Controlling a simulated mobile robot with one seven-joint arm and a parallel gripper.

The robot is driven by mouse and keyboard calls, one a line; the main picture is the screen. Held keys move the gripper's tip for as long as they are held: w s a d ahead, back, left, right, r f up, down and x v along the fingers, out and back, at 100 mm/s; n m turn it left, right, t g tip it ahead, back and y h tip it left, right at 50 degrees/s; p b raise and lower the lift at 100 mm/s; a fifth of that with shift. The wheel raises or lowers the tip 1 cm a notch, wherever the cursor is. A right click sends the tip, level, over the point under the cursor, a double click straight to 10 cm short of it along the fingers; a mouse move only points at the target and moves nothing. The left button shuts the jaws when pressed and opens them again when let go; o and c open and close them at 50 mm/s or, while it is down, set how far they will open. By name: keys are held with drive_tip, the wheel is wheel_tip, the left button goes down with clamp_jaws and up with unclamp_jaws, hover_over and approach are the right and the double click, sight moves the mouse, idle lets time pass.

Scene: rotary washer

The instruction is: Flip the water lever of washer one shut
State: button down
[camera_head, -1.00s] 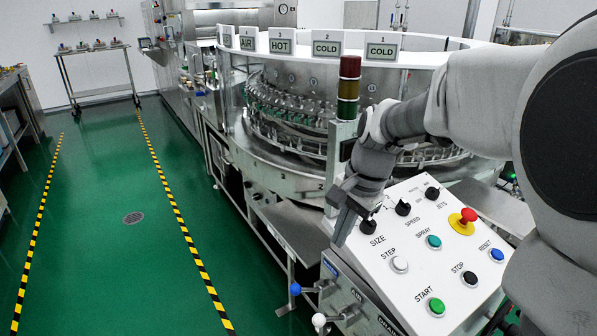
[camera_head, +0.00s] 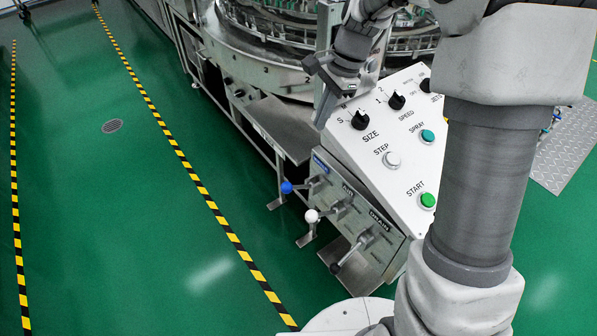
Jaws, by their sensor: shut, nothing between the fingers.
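The blue-knobbed lever (camera_head: 287,187) sits under a blue label at the upper left of the valve panel (camera_head: 397,262). The label is too small to read, but the panel's other two labels read AIR and DRAIN. My gripper (camera_head: 321,120) is shut and empty. It points downward beside the left edge of the sloped control panel (camera_head: 370,150), above the blue lever in the picture and apart from it. My wrist hides part of the control panel's upper edge.
A white-knobbed lever (camera_head: 312,216) and a black-knobbed lever (camera_head: 336,268) stand below the blue one. The control panel carries dials and buttons, including a green START button (camera_head: 428,201). The round washer (camera_head: 260,50) is behind. Green floor (camera_head: 150,230) lies open to the left.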

sight(287, 188)
drive_tip(key=b+x, duration=0.6)
drive_tip(key=x, duration=1.4)
drive_tip(key=shift+b, duration=0.4)
drive_tip(key=shift+s+a, duration=0.15)
drive_tip(key=shift+a, duration=0.1)
drive_tip(key=shift+s+a+f+t+h+p, duration=0.4)
drive_tip(key=shift+a+t+h+p, duration=0.15)
drive_tip(key=shift+h+p, duration=0.2)
drive_tip(key=shift+s+a+f+t+h+p, duration=0.2)
drive_tip(key=shift+a+f+t+h+p, duration=0.15)
drive_tip(key=shift+f+h, duration=0.15)
drive_tip(key=shift+s+a+f+t+h+p, duration=0.25)
drive_tip(key=shift+a+f+t+h, duration=0.1)
drive_tip(key=shift+f+h, duration=0.1)
wheel_tip(287, 188, down, 10)
drive_tip(key=s+a+t+h, duration=0.1)
drive_tip(key=t+h, duration=0.2)
drive_tip(key=h, duration=0.2)
drive_tip(key=shift+a+n, duration=0.35)
drive_tip(key=shift+n, duration=0.05)
drive_tip(key=shift+s+f, duration=0.15)
drive_tip(key=shift+f, duration=0.05)
